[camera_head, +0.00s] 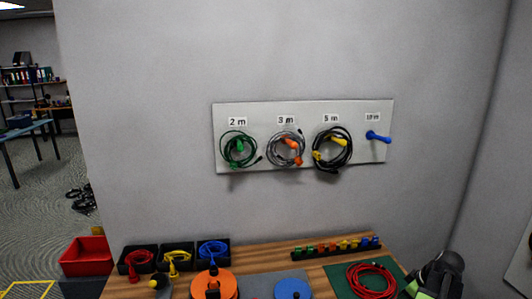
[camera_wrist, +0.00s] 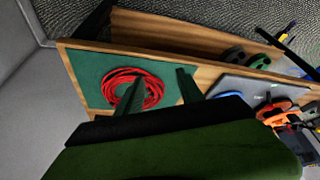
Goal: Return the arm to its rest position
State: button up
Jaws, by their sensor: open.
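My gripper (camera_wrist: 160,76) is open in the wrist view, with its two green fingers well apart and nothing held between them. In that view a red coiled cable (camera_wrist: 153,90) lies behind the fingers on a green mat (camera_wrist: 88,62), and the left finger covers part of the coil. In the head view my arm (camera_head: 437,278) shows at the lower right, just right of the green mat (camera_head: 338,270) and the red coil (camera_head: 366,293). Its fingertips cannot be made out there.
A white wall board (camera_head: 262,108) carries green, grey and black coils under 2 m, 3 m and 5 m; the blue 10 m peg (camera_head: 377,137) is bare. The wooden bench (camera_head: 262,252) holds cable boxes (camera_head: 177,257), an orange reel (camera_head: 227,287) and a connector rack (camera_head: 335,248). A wall stands right.

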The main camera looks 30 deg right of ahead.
jog(key=w+a+n+y, duration=0.1)
jog(key=w+a+n, duration=0.2)
jog(key=w+a, duration=0.95)
jog(key=w+a+n+g, duration=0.1)
jog(key=w+a, duration=0.3)
jog(key=a, duration=0.5)
jog(key=w+a+n+g, duration=0.1)
jog(key=w+a+n, duration=0.1)
jog(key=w+a, duration=0.3)
jog(key=w+a+f+n+y, duration=0.1)
jog(key=w+a, duration=0.4)
jog(key=a, duration=0.8)
jog(key=shift+a+n+g, duration=0.2)
jog(key=shift+n+g, duration=0.2)
jog(key=s+a+m+g+h, duration=0.1)
jog(key=s+a+m+h, duration=0.1)
jog(key=a+m, duration=0.7)
jog(key=s+a+f, duration=0.1)
jog(key=a, duration=0.3)
jog(key=shift+s+a+g, duration=0.2)
jog(key=shift+a+g, duration=0.1)
jog(key=shift+g, duration=0.1)
